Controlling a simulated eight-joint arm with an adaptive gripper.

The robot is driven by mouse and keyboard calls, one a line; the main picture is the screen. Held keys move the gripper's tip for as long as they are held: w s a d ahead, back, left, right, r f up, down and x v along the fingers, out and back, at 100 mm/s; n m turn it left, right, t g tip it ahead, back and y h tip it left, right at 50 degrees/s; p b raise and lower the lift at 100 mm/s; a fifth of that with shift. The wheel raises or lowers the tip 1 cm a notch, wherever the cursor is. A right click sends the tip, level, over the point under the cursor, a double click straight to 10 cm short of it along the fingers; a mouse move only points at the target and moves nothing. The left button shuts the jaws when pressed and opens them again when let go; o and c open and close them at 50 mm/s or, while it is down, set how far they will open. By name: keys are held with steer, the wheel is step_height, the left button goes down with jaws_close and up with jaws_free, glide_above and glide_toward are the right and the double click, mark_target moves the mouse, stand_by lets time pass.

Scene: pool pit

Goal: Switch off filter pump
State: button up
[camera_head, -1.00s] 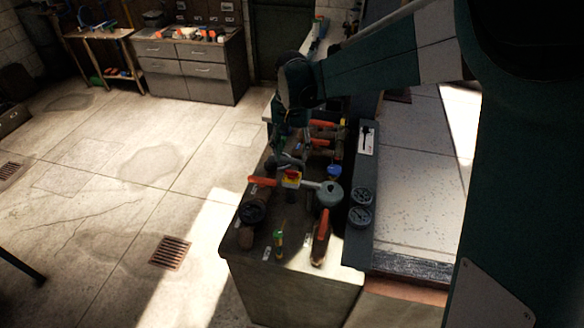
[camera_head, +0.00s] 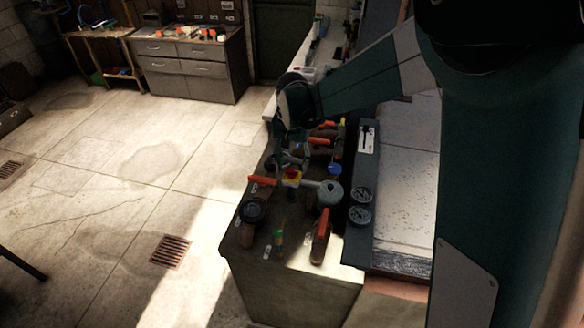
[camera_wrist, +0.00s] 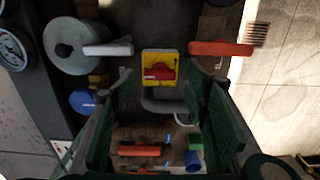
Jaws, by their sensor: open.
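The filter pump switch appears to be the yellow square plate with a red rotary knob (camera_wrist: 158,70), in the upper middle of the wrist view. In the head view the red and yellow switch (camera_head: 291,175) sits on the bench among pipes and valves. My gripper (camera_wrist: 157,84) is open, with its dark green fingers spread left and right of the switch in the picture, holding nothing. In the head view my gripper (camera_head: 289,157) is just beyond the switch, its fingertips partly hidden. Contact with the switch cannot be told.
An orange valve handle (camera_wrist: 221,48) lies right of the switch and a grey-handled round valve (camera_wrist: 72,46) left. A blue knob (camera_wrist: 82,101) is close to the left finger. Gauges (camera_head: 360,195) stand on the dark panel. Open floor (camera_head: 110,190) lies left of the bench.

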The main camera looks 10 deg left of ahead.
steer(key=shift+f, duration=0.85)
steer(key=shift+c, duration=0.7)
steer(key=c, duration=0.7)
steer(key=shift+c, duration=0.2)
